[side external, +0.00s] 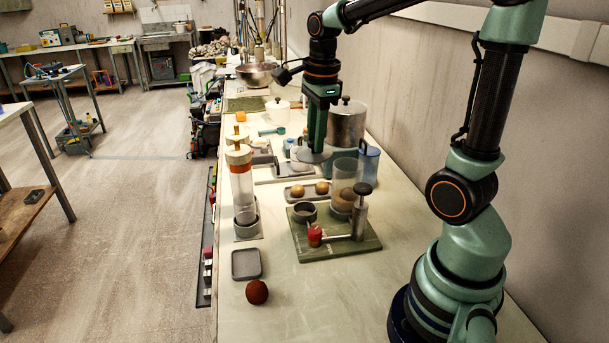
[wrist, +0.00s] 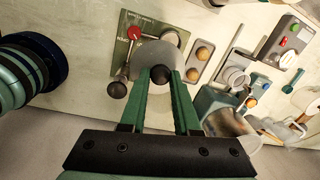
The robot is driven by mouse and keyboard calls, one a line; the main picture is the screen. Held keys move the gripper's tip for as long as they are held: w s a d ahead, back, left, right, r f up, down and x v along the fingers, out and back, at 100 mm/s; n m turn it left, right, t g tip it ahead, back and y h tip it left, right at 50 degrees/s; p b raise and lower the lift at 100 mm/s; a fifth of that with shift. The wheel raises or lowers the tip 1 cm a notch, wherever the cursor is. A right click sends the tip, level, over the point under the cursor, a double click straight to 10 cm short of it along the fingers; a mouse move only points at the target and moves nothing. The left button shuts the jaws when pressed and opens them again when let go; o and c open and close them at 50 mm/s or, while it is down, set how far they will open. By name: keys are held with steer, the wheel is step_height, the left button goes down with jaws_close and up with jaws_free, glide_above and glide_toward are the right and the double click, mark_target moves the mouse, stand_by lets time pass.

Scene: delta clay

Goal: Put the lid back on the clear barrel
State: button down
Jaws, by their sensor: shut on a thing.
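The clear barrel (side external: 344,178) is a see-through cylinder with brownish contents in its lower part, at the rear of the green board (side external: 345,246). Its top looks uncovered in the side view. My gripper (side external: 314,146) points down and is shut on the lid (side external: 311,155), a flat grey disc held level in the air. In the side view the lid is left of the barrel's rim; its height above the rim is hard to judge. In the wrist view my gripper (wrist: 161,73) pinches the lid's dark knob, and the lid (wrist: 158,52) hides what is beneath it.
A dark-knobbed post (side external: 360,212) rises on the board. A tall clear tube (side external: 243,190) stands at left.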

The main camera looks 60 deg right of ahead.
steer(key=s+d+m, duration=0.4)
steer(key=d+m, duration=0.2)
steer(key=d, duration=0.4)
steer(key=shift+t+h, duration=0.3)
steer(key=shift+h, duration=0.1)
steer(key=shift+f, duration=2.75)
steer(key=shift+w+a, duration=0.1)
steer(key=shift+a, duration=0.05)
steer(key=shift+f, duration=0.15)
steer(key=c, duration=0.6)
jaws_free()
steer(key=shift+o, duration=0.2)
